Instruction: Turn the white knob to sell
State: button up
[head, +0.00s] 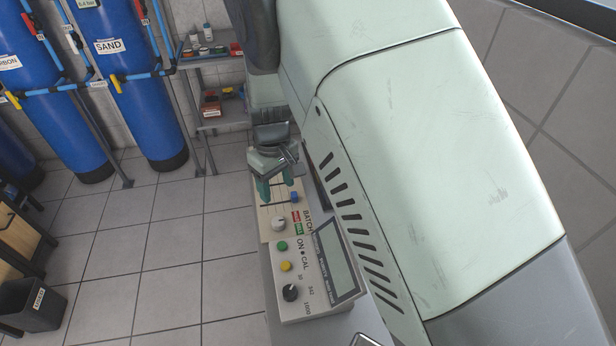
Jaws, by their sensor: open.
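The white knob (279,223) is a small round knob on the control panel, beside a small red label (296,216) and a green label (299,229). The lettering on these two labels is too small to read, and so is the knob's exact pointing direction. My gripper (280,194) is above the far end of the panel, beyond the white knob in the picture. Its two green fingers are apart with no object seen between them. The gripper is apart from the white knob, which is in plain view.
Near the white knob are a blue part (294,197), a green button (282,246), a yellow button (285,266), a black knob (290,292) and a display (337,263). A large pale green housing (420,150) rises close on the right. Open tiled floor (170,240) lies left.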

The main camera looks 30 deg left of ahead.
aim_at(277, 220)
jog(key=f, duration=1.2)
jog(key=shift+s+a, duration=0.3)
jog(key=shift+s, duration=0.05)
jog(key=c, duration=1)
jog(key=shift+c, duration=0.2)
